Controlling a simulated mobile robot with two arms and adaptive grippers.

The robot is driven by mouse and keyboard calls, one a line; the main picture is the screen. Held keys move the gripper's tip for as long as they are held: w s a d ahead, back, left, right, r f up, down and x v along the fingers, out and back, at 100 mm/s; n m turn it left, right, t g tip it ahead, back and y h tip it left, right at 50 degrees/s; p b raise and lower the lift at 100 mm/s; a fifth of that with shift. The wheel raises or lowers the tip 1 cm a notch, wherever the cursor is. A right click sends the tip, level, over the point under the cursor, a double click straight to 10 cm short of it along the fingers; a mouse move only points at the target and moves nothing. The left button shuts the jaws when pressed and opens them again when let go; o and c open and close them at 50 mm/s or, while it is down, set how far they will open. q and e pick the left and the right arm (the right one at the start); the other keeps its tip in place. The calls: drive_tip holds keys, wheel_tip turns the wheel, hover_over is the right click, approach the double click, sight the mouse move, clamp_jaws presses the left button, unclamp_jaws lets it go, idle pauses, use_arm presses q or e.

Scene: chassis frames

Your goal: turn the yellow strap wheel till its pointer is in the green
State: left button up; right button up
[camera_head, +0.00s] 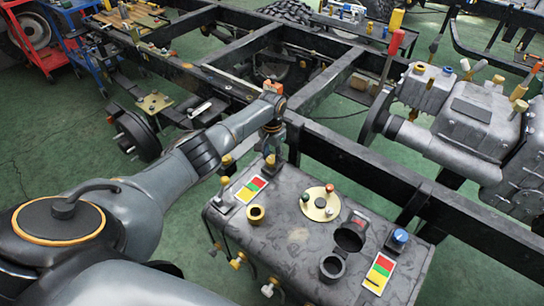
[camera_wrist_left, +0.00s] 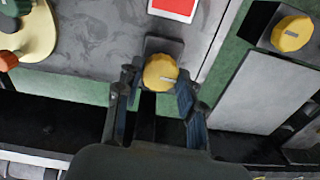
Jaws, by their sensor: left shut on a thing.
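My left gripper (camera_head: 271,146) reaches down at the rear left edge of the dark grey tank (camera_head: 290,240). In the left wrist view its two fingers (camera_wrist_left: 158,95) stand on either side of a yellow wheel (camera_wrist_left: 160,72) and are shut on it. A small grey mark, perhaps its pointer, shows on the wheel's top. The wheel shows below the gripper in the head view (camera_head: 270,160). A card with coloured bands (camera_head: 251,188) lies close by on the tank. Only its red end (camera_wrist_left: 173,8) shows in the wrist view. Where the pointer stands against the colours is unclear.
Another yellow knob (camera_wrist_left: 292,33) sits on a grey block to the side. The tank top carries a cream disc (camera_head: 320,204) with small knobs, a brass ring (camera_head: 256,214), a blue knob (camera_head: 399,237) and a second coloured card (camera_head: 379,273). A black chassis rail (camera_head: 350,165) runs behind.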

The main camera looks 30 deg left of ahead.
sight(272, 159)
use_arm(q)
drive_tip(key=o, duration=1.2)
drive_tip(key=shift+c, duration=0.2)
wheel_tip(272, 159, up, 12)
